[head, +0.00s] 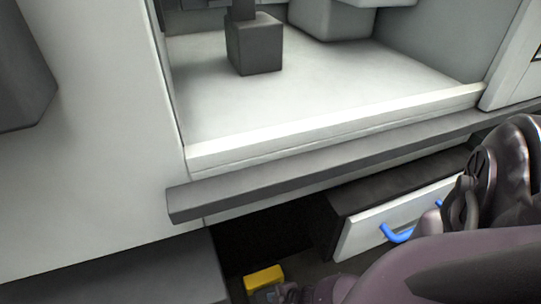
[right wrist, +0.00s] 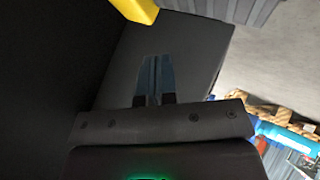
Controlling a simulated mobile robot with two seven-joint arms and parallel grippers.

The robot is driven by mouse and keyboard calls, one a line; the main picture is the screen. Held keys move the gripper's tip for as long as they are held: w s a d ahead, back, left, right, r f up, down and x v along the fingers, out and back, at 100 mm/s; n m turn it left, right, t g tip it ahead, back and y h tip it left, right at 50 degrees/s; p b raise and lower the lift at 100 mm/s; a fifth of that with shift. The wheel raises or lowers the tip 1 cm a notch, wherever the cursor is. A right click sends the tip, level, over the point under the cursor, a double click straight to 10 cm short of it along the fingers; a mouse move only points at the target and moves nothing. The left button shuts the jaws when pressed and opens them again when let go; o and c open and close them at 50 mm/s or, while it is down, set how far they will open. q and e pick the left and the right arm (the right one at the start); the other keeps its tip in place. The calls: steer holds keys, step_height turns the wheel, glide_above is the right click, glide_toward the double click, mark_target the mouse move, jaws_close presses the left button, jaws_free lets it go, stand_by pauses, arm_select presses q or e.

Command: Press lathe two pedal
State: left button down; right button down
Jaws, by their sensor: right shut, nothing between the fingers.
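The yellow pedal (head: 264,279) sits low under the machine's front, beside the dark recess, at the bottom of the head view. In the right wrist view a yellow piece (right wrist: 136,9), likely the same pedal, is cut off by the top edge. My right gripper (right wrist: 152,60) is shut and empty, with its fingers together just below the yellow piece and a small gap showing between them in the picture. In the head view its dark end shows at the bottom edge, right by the pedal; contact cannot be told. My left gripper is out of view.
A dark ledge (head: 330,163) juts out above the recess. A drawer (head: 365,228) with a blue handle (head: 396,234) stands right of the pedal, close to my right arm. The machine's open bay (head: 330,85) holds a grey block (head: 258,50). Blue and brown items (right wrist: 290,130) lie at the right in the wrist view.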

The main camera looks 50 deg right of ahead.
steer(key=shift+s+f+b, duration=0.2)
steer(key=shift+s+f, duration=0.05)
steer(key=shift+f, duration=0.25)
steer(key=shift+s+f+b, duration=0.2)
steer(key=shift+f, duration=0.3)
steer(key=shift+w+f+b, duration=0.2)
steer(key=shift+f+b, duration=0.5)
steer(key=shift+f, duration=0.05)
steer(key=shift+w, duration=0.25)
steer(key=shift+f, duration=0.1)
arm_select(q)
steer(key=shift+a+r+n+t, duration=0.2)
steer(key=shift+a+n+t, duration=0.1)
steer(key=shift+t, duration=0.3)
arm_select(e)
steer(key=shift+f, duration=0.75)
steer(key=shift+f, duration=0.15)
arm_select(q)
steer(key=shift+p, duration=0.3)
